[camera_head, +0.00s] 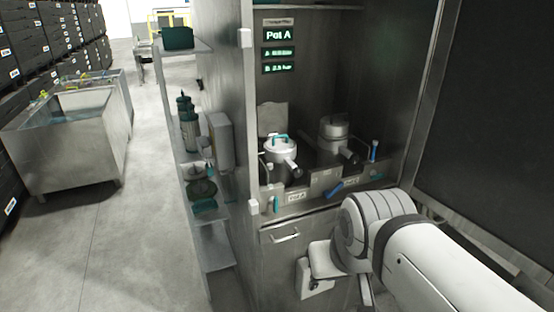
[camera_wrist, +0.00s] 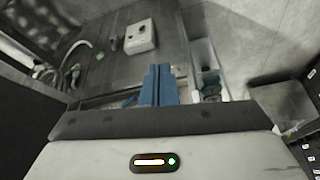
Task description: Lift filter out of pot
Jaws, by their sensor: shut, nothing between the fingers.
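Two metal pots stand side by side in the cabinet niche in the head view. The left pot (camera_head: 281,157) is light metal with a teal handle (camera_head: 280,136) across its top and a side handle pointing forward right. The right pot (camera_head: 336,145) is darker and capped. The filter cannot be told apart inside either pot. My gripper shows in the wrist view with its two blue fingers (camera_wrist: 157,70) together and nothing between them. In the head view my arm is at the lower right, in front of and below the niche, apart from the pots.
A green display (camera_head: 278,35) reading "Pot A" hangs above the left pot. Blue and teal levers line the niche's front ledge (camera_head: 297,196). Shelves (camera_head: 205,208) with bottles stand left of the cabinet. A steel basin (camera_head: 70,140) stands further left, with open floor between.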

